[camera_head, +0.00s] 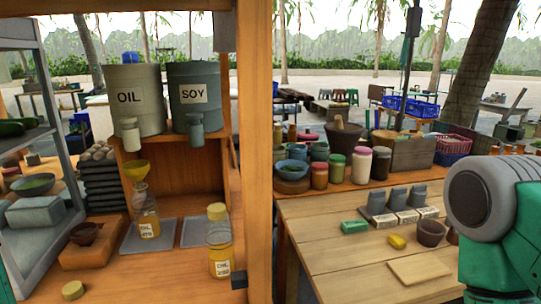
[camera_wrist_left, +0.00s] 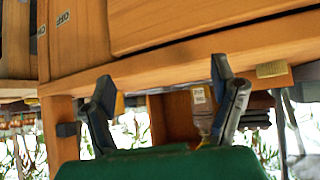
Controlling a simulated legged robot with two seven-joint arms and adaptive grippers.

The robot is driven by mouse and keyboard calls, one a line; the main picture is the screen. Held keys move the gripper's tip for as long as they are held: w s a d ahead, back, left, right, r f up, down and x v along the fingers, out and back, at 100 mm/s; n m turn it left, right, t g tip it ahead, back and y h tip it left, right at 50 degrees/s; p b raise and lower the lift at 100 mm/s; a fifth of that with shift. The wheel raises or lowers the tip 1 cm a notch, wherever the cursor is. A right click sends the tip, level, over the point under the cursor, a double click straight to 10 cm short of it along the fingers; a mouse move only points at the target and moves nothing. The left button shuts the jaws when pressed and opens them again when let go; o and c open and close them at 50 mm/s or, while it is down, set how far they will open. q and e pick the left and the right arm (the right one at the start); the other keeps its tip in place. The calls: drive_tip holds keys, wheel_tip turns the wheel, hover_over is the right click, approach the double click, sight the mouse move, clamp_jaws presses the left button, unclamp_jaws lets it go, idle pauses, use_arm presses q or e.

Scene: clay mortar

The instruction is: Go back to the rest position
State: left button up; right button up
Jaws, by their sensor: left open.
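My left gripper (camera_wrist_left: 166,88) shows in the left wrist view, its two dark fingers spread wide apart with nothing between them. It is in front of wooden panels and shelving of the stall. A bottle with a pale label (camera_wrist_left: 203,105) shows behind the right-hand finger; I cannot tell whether they touch. The left gripper does not show in the head view. At the right edge of the head view is a grey and green part of my right arm (camera_head: 492,200); its gripper is out of view. A clay mortar with a pestle (camera_head: 343,138) stands on the back counter.
A wooden post (camera_head: 258,150) divides the head view. Left of it are OIL (camera_head: 134,97) and SOY (camera_head: 194,95) drums and a chili bottle (camera_head: 219,250). The wooden table (camera_head: 320,262) on the right has a bare front-left area and holds a brown cup (camera_head: 431,233) and a board (camera_head: 419,271).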

use_arm(q)
drive_tip(key=s+d+f+g, duration=0.1)
drive_tip(key=s+f+g, duration=0.4)
drive_tip(key=s+f, duration=0.5)
drive_tip(key=s+d+f+g, duration=0.1)
drive_tip(key=s+f+g, duration=0.45)
drive_tip(key=s, duration=0.75)
drive_tip(key=w+d+f+t+b, duration=0.1)
drive_tip(key=w+f+b, duration=0.2)
drive_tip(key=f+b, duration=0.6)
drive_tip(key=shift+d+f+y+b, duration=0.2)
drive_tip(key=shift+y+b, duration=0.1)
drive_tip(key=shift+b, duration=0.25)
